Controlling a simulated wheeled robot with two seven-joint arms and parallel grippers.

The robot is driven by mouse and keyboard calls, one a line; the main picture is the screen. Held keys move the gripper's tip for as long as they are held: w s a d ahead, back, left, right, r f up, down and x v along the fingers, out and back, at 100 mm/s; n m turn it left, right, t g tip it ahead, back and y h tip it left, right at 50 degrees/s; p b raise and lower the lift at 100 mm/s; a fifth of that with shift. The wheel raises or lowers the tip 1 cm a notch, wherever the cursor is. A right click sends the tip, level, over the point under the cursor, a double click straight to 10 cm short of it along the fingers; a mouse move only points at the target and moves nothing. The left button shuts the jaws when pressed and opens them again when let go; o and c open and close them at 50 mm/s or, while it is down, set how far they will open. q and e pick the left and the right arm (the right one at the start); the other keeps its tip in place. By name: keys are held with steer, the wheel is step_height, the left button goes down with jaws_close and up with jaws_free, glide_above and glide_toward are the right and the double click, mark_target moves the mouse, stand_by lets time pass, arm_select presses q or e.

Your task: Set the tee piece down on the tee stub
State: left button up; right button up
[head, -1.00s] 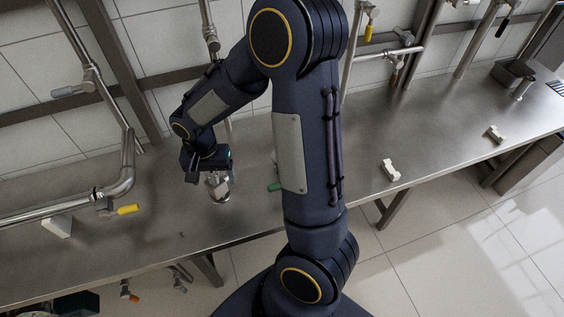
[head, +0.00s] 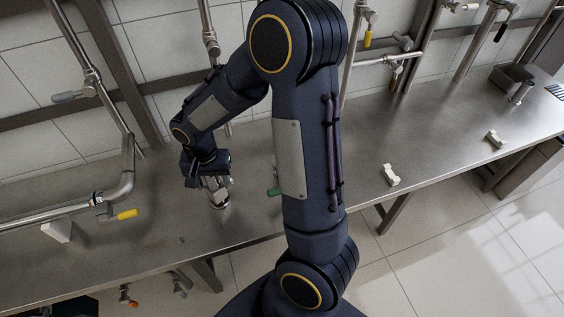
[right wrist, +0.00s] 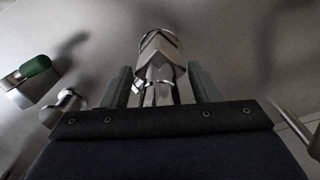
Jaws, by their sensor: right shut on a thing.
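My right gripper (head: 210,181) points down over the steel bench, left of my forearm. It is shut on the tee piece (right wrist: 158,65), a shiny metal fitting, which sits between the two grey fingers in the right wrist view. In the head view the shiny metal (head: 219,197) shows just below the fingers, close to the bench top. The tee stub cannot be told apart from this metal, so I cannot tell whether the two touch. My left gripper is out of view.
A green-handled part (right wrist: 35,68) and a rounded metal end (right wrist: 70,100) lie left in the wrist view. Pale blocks (head: 390,175) lie on the right. The bench (head: 165,205) around the gripper is mostly clear.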

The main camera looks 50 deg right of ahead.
steer(key=shift+r+p, duration=2.1)
steer(key=shift+r, duration=0.85)
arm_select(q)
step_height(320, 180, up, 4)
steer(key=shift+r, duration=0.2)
